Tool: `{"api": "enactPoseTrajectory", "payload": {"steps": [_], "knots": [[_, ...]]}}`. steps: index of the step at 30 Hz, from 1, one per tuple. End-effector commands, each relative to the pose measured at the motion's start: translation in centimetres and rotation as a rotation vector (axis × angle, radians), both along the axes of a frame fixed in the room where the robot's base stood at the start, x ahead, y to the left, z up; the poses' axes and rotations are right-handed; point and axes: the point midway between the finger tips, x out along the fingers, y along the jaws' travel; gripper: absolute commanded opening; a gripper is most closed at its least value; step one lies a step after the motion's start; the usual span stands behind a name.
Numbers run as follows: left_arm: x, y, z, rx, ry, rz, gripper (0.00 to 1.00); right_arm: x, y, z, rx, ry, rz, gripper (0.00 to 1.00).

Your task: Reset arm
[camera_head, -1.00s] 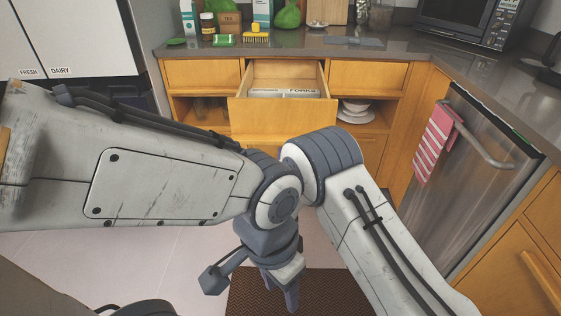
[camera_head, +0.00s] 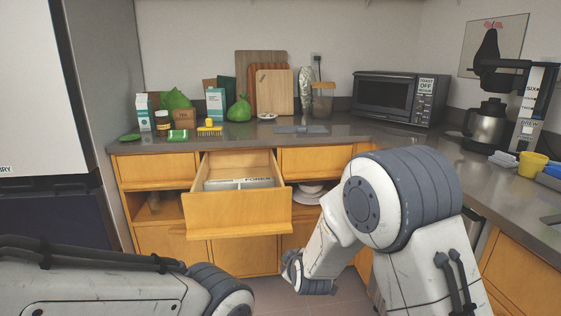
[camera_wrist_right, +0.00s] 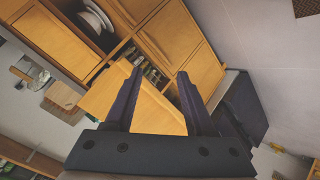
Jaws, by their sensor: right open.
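My right gripper (camera_wrist_right: 158,73) is open and empty in the right wrist view, its two dark fingers spread in front of the open drawer. In the head view my right arm bends at a large elbow on the right, and its wrist end hangs low in front of the cabinets. My left arm crosses the bottom left corner of the head view; its gripper is out of the picture. The open wooden drawer (camera_head: 237,214) has a divider insert labelled FORKS (camera_head: 240,184). Its front panel (camera_wrist_right: 157,113) shows between the right fingers in the wrist view.
The dark counter (camera_head: 350,133) holds cartons, green bags (camera_head: 239,110), cutting boards (camera_head: 275,92), a toaster oven (camera_head: 383,96), a coffee maker (camera_head: 488,125) and a yellow cup (camera_head: 532,165). White plates (camera_head: 309,191) sit on an open shelf right of the drawer. A fridge stands left.

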Motion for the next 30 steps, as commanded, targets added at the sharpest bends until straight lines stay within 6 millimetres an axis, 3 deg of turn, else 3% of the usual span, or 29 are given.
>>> {"api": "enactPoseTrajectory", "payload": {"steps": [1,6,18,23,30], "knots": [[0.0,0.0,0.0,0.000,0.000,0.000,0.50,-2.0,-2.9,0.6,0.074,0.098,-0.080,0.55],[0.0,0.0,0.0,0.000,0.000,0.000,0.50,-9.3,-8.8,0.5,0.238,0.380,-0.324,0.55],[0.0,0.0,0.0,0.000,0.000,0.000,0.50,-20.5,-15.0,0.6,0.362,0.668,-0.710,0.55],[0.0,0.0,0.0,0.000,0.000,0.000,0.50,-24.2,-16.2,0.7,0.379,0.742,-0.830,0.55],[0.0,0.0,0.0,0.000,0.000,0.000,0.50,-26.0,-11.6,2.1,0.312,0.797,-0.684,0.55]]}}
